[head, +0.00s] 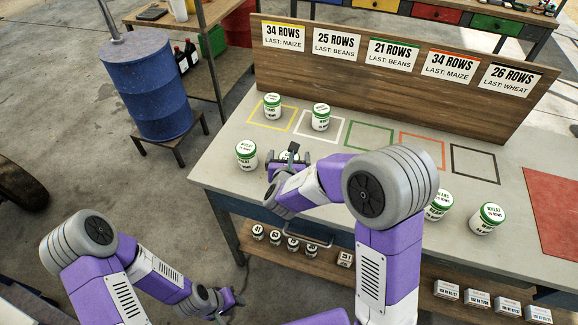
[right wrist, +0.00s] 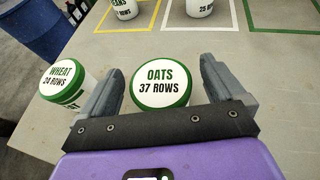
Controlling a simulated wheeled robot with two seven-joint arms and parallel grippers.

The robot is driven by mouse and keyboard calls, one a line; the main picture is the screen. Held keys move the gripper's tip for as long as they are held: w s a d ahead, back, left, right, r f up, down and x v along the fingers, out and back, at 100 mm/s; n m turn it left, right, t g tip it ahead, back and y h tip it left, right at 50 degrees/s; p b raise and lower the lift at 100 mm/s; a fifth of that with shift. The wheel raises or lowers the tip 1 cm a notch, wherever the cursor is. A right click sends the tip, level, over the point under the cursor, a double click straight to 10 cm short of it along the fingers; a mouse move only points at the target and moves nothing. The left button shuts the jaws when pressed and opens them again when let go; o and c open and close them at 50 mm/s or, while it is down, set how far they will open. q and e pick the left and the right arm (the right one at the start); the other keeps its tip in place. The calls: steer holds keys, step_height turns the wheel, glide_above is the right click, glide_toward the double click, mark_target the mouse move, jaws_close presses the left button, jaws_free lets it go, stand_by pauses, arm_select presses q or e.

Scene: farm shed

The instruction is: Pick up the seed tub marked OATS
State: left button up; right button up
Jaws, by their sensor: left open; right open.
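The tub marked OATS, 37 ROWS (right wrist: 160,92) is white with a green-rimmed lid. In the right wrist view it appears upright between the two fingers of my open right gripper (right wrist: 158,78). Gaps show on both sides of the lid, and I cannot tell how far down the fingers reach. In the head view my right gripper (head: 288,160) mostly hides this tub, near the table's left front. My left gripper (head: 228,300) is open and empty, low beside the table's front left.
A tub marked WHEAT (right wrist: 66,86) stands close left of the right gripper. Tubs stand at the yellow square (head: 272,106) and white square (head: 320,117). Two more tubs, one here (head: 487,219), stand to the right. A board (head: 390,75) with row signs lines the back.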

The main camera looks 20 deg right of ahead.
steer(key=c, duration=1.2)
